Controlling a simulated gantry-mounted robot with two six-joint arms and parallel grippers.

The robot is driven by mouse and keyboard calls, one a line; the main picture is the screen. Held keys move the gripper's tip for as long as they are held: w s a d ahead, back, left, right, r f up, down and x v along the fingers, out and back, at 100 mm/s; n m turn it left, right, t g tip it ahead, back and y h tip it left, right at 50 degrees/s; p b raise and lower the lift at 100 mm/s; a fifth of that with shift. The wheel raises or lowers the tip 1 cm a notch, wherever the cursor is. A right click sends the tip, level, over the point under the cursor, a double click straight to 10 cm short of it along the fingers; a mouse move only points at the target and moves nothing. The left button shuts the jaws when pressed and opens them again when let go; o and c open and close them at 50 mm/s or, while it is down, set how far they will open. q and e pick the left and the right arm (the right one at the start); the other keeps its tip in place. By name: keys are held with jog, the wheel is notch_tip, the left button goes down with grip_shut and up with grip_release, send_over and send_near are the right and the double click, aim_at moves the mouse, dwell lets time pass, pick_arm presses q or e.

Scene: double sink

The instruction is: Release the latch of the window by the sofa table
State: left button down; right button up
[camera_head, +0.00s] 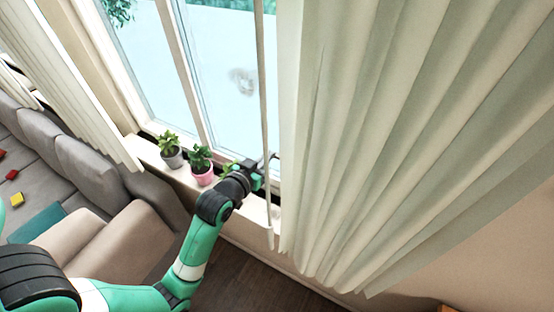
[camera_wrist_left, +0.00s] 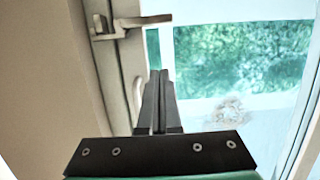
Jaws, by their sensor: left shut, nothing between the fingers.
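The window (camera_head: 228,70) has tall panes in a light frame. In the left wrist view a metal latch (camera_wrist_left: 125,25) is on the light window frame at the upper left, with its lever sticking out to the right. A second pale curved handle (camera_wrist_left: 138,95) is lower on the frame, partly beside the fingers. My left gripper (camera_wrist_left: 158,75) is shut and empty, with its fingertips below and right of the latch and apart from it in the picture. In the head view my left gripper (camera_head: 268,163) is at the window beside the curtain's edge. My right gripper is not in view.
A large pale curtain (camera_head: 400,110) hangs to the right of my left gripper. Potted plants (camera_head: 201,163) stand on the sill left of it. A grey sofa (camera_head: 100,170) is at the left, with small red and yellow blocks on it. Dark floor (camera_head: 250,285) lies below.

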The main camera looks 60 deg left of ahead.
pick_arm(q)
jog(key=w+a+f, duration=0.3)
jog(key=w+f, duration=0.1)
jog(key=f, duration=0.1)
jog(key=shift+w+f+p, duration=0.15)
jog(key=shift+w+p, duration=0.1)
jog(key=shift+p, duration=0.2)
